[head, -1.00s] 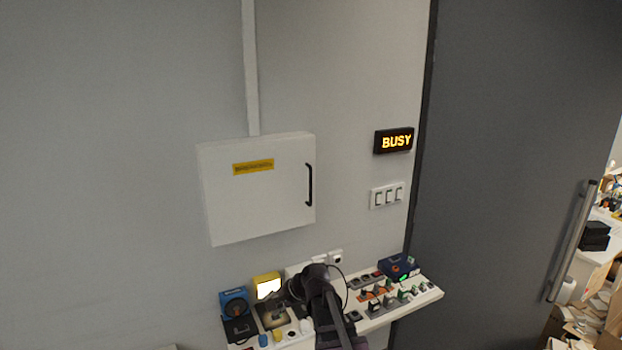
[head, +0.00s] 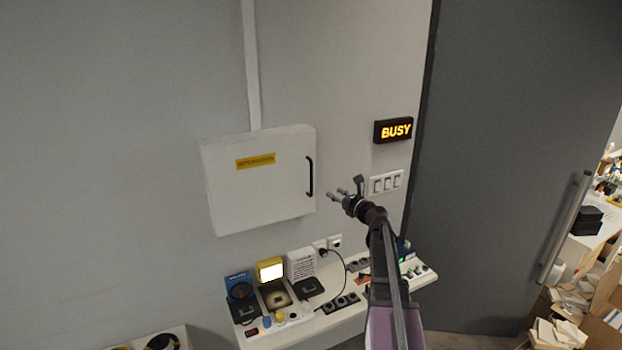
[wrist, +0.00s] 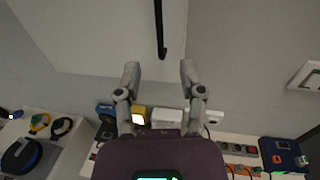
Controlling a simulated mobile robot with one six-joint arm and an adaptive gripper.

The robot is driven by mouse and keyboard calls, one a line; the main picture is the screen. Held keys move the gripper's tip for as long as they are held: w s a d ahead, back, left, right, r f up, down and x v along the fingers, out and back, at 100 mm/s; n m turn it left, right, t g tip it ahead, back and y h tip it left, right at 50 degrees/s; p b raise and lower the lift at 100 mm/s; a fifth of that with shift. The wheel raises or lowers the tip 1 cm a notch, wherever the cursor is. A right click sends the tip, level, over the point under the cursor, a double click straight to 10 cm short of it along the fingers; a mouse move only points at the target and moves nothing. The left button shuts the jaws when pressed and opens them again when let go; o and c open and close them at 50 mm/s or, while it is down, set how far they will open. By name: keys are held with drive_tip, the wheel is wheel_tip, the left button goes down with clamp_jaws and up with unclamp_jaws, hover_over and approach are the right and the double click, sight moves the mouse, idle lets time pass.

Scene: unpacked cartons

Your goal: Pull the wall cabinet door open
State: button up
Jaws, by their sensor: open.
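The white wall cabinet (head: 255,195) hangs on the grey wall with its door shut. A yellow label (head: 255,161) is on the door, and a black vertical bar handle (head: 310,177) is near its right edge. My gripper (head: 337,194) is open and empty, a little right of and below the handle in the head view. In the wrist view the lower part of the handle (wrist: 160,32) shows beyond and between the two fingertips of my gripper (wrist: 160,72), apart from them. The cabinet's door (wrist: 100,35) fills much of the upper wrist view; the handle's top is cut off there.
A shelf (head: 285,334) with several small devices juts out below the cabinet. Light switches (head: 386,182) and a lit BUSY sign (head: 393,130) are on the wall at right. A large dark door (head: 500,150) stands further right. The wall left of the cabinet is bare.

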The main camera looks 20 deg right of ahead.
drive_tip(key=shift+w+a, duration=0.1)
drive_tip(key=shift+w, duration=0.05)
hover_over(311, 194)
drive_tip(key=shift+w, duration=0.3)
idle(0.6)
